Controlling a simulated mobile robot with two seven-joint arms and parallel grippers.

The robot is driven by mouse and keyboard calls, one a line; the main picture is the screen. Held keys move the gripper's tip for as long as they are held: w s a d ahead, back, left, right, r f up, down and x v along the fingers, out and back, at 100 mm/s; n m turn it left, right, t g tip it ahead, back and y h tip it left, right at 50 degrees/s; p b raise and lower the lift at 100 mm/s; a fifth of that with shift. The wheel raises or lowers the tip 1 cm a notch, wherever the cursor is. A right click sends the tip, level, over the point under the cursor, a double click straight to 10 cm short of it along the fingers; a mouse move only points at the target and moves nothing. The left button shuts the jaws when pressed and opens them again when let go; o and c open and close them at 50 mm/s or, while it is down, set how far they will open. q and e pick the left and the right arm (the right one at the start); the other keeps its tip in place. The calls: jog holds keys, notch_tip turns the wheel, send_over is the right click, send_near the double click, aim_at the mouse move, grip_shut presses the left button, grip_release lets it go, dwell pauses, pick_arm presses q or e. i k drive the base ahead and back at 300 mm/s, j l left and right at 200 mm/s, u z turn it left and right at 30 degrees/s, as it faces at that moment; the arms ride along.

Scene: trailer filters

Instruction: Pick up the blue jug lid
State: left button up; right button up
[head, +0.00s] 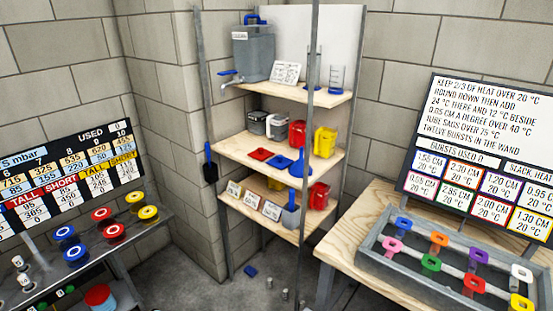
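A flat blue piece (280,161) that looks like the blue jug lid lies on the middle shelf (240,150), near its front edge. A flat red piece (260,154) lies just left of it. A blue upright item (301,164) stands just right of it, partly behind a grey post. A small blue object (250,271) lies on the floor below the shelves; I cannot tell what it is. Neither of my grippers is in view.
Several jugs stand behind on the middle shelf, including a yellow jug (325,142). Grey posts (310,130) rise at the rack's front. A wooden table with a grey tray (385,262) stands right, a grey bench with coloured rings (115,231) left. Some floor between is open.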

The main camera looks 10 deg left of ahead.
aim_at(279, 161)
jog(key=i+j+z, duration=0.1)
jog(key=j, duration=0.3)
jog(key=i+j, duration=0.2)
jog(key=j, duration=0.25)
jog(key=i+j+z, duration=0.15)
jog(key=j, duration=0.25)
jog(key=i+j, duration=0.15)
jog(key=j, duration=0.3)
jog(key=i+j+z, duration=0.15)
jog(key=j, duration=0.25)
